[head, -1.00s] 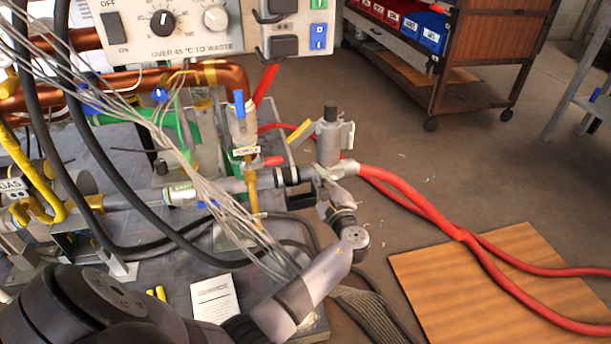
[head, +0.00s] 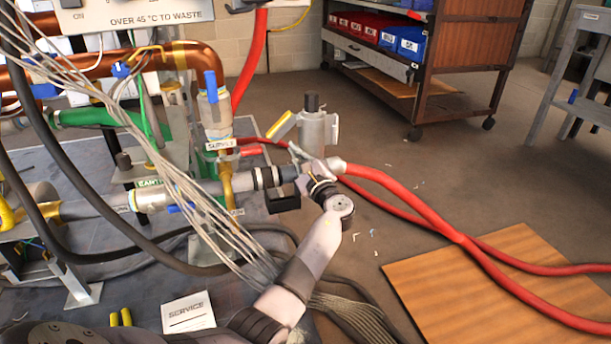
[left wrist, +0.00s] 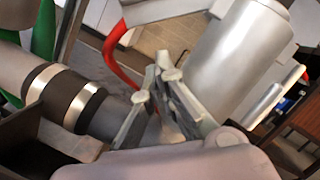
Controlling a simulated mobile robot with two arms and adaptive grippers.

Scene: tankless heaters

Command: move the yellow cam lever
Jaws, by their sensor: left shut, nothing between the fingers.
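The yellow cam lever (head: 281,125) sticks out up and to the left of a grey metal coupling (head: 313,130) with a black knob on top. The coupling's grey cylinder (left wrist: 232,62) fills the upper right of the left wrist view, where I cannot make out any yellow on a lever. My left gripper (head: 301,158) is just below the coupling and the lever, close to the pipe end. In the left wrist view the gripper (left wrist: 160,88) has its fingers together and empty, in front of the cylinder. I cannot tell whether it touches the coupling. My right gripper is not in view.
A banded pipe (head: 215,188) runs in from the left, and a red hose (head: 410,200) leads off right. Loose grey wires (head: 190,190) and black cables hang across the bench. A wooden board (head: 490,285) lies on the floor. A cart (head: 420,85) stands behind; the floor between is mostly clear.

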